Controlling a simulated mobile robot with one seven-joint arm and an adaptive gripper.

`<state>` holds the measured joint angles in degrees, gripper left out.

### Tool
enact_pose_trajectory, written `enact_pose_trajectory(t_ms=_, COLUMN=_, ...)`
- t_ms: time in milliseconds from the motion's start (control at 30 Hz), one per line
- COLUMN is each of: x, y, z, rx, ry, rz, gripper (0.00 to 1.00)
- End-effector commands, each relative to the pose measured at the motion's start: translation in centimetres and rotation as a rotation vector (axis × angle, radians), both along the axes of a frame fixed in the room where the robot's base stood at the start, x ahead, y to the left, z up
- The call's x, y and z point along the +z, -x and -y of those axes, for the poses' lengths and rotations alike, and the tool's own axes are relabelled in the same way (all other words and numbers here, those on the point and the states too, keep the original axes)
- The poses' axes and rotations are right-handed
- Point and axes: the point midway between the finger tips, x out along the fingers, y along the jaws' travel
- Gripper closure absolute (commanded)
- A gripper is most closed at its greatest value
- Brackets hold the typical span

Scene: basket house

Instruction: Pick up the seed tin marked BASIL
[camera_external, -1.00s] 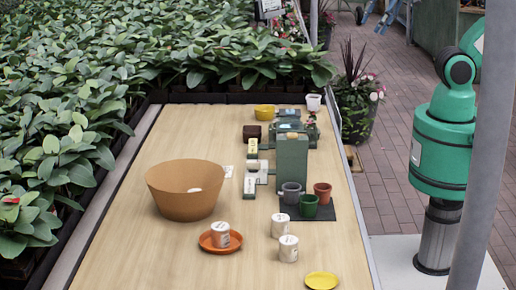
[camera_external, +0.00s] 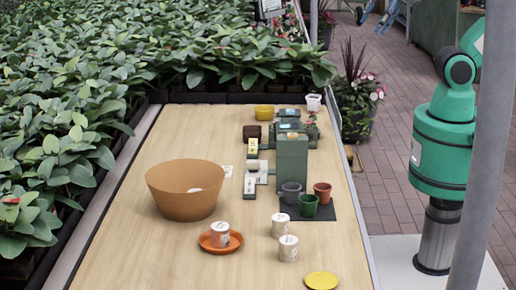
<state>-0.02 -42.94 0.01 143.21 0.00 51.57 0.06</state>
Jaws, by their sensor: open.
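Several small whitish tins stand on the table. One tin (camera_external: 220,235) stands on an orange saucer (camera_external: 206,247). A second tin (camera_external: 279,226) and a third tin (camera_external: 288,249) stand upright on the bare wood to its right. Their labels are too small to read, so I cannot tell which is marked BASIL. My gripper is out of the picture; only part of my green arm shows at the right edge.
A yellow saucer (camera_external: 321,281) lies at the front right. Grey, green and terracotta pots stand on a dark mat (camera_external: 325,214) beside a tall green box (camera_external: 292,163). Small labelled boxes (camera_external: 251,181) stand left of it. The front left of the table is clear.

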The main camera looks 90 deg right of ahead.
Motion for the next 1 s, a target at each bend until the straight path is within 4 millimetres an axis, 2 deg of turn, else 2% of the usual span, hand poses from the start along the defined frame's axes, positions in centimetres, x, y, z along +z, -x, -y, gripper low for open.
enact_pose_trajectory(t_ms=167, x=0.3, y=-0.8, z=-0.3, rx=-0.006, ry=-0.009, rz=-0.008, gripper=0.40)
enact_pose_trajectory(t_ms=367, x=0.9, y=-3.4, z=-1.4, rx=-0.036, ry=-0.039, rz=-0.036, gripper=0.40)
enact_pose_trajectory(t_ms=700, x=1.5, y=-10.9, z=-5.5, rx=-0.127, ry=-0.116, rz=-0.109, gripper=0.40)
enact_pose_trajectory(t_ms=1000, x=0.2, y=-17.5, z=-10.4, rx=-0.218, ry=-0.168, rz=-0.181, gripper=0.40)
